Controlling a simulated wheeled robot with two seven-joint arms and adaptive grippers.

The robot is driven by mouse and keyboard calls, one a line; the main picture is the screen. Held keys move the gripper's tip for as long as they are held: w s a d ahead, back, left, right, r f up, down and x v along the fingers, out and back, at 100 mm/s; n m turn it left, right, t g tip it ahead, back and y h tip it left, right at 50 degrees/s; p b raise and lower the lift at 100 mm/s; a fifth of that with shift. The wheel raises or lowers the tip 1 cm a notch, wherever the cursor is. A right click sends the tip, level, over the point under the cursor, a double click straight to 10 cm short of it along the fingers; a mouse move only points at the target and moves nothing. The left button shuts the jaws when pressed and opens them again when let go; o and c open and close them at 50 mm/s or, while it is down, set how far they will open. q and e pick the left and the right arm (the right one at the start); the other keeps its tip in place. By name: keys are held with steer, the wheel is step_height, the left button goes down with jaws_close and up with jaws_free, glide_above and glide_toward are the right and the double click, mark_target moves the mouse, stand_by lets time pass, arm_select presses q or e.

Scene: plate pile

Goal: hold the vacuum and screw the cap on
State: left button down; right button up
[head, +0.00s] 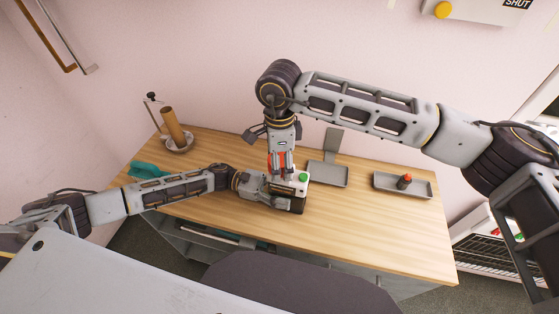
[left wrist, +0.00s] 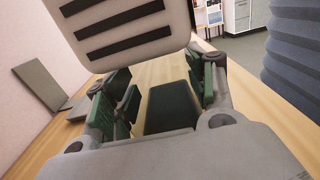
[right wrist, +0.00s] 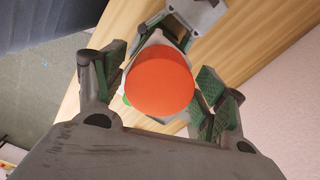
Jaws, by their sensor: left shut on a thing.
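The vacuum (head: 301,188) has a white body with a green button and a dark base. It stands near the middle of the table. My left gripper (head: 268,190) is shut on it from the left; its slotted white casing (left wrist: 130,28) shows close up in the left wrist view. My right gripper (head: 281,168) points down over the vacuum. In the right wrist view a round orange-red part (right wrist: 160,80) lies between its open fingers, with gaps beside it. I cannot tell whether this part is seated on the vacuum. A small dark piece with a red top (head: 405,181) stands on the right tray.
The right grey tray (head: 425,188) and an empty grey tray (head: 328,174) lie on the wooden table (head: 370,235). A brown roll on a holder (head: 173,128) and a teal object (head: 147,170) are at the left. The front right of the table is clear.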

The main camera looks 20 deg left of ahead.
stand_by(0.4)
step_height(320, 180, up, 12)
stand_by(0.7)
arm_select(q)
steer(key=shift+c, duration=2.2)
jaws_free()
steer(key=shift+a, duration=0.1)
steer(key=shift+a, duration=5.9)
